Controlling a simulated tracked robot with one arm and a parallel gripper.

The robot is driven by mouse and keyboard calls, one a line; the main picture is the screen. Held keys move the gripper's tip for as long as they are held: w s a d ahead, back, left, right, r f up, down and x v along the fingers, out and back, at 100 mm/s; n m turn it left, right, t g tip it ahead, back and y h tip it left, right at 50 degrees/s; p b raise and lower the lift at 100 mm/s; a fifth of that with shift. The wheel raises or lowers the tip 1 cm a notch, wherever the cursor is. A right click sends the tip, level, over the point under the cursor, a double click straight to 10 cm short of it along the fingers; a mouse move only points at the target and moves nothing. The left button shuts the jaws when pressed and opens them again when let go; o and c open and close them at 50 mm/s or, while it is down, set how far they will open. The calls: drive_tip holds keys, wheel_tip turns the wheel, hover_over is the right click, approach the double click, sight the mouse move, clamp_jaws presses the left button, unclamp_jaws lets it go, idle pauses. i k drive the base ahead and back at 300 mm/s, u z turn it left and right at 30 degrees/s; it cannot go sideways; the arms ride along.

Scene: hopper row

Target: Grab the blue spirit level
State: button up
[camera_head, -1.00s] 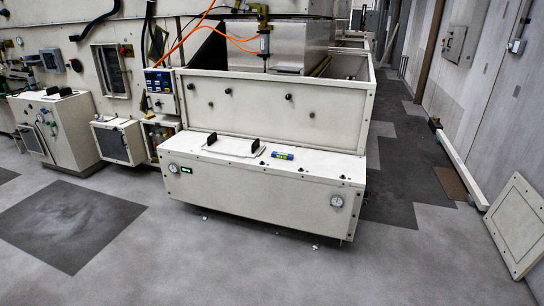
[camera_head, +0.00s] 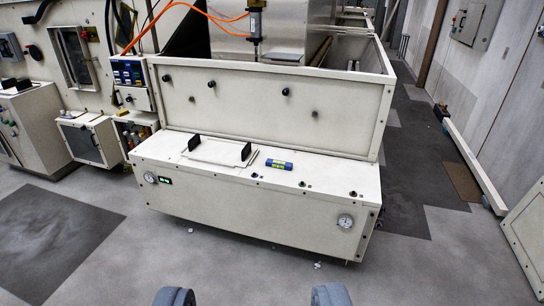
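The blue spirit level (camera_head: 279,164) lies on the flat top of the cream hopper cabinet (camera_head: 250,212), right of a pale plate with two black handles. It has a yellowish-green part in its middle. My gripper (camera_head: 252,297) shows at the bottom edge as two grey rounded fingertips, set wide apart with only floor between them. It is open and empty, well short of the cabinet and the level. The rest of my gripper is out of view.
The plate with black handles (camera_head: 218,151) sits close left of the level. A raised panel with knobs (camera_head: 275,107) stands behind it. Small black knobs (camera_head: 302,184) are to its right. Grey floor (camera_head: 110,262) is open in front; a leaning panel (camera_head: 527,235) stands at the right.

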sight(286, 165)
drive_tip(key=i, duration=1.15)
drive_tip(key=z, duration=0.35)
drive_tip(key=i, duration=2.1)
drive_tip(key=u, duration=0.3)
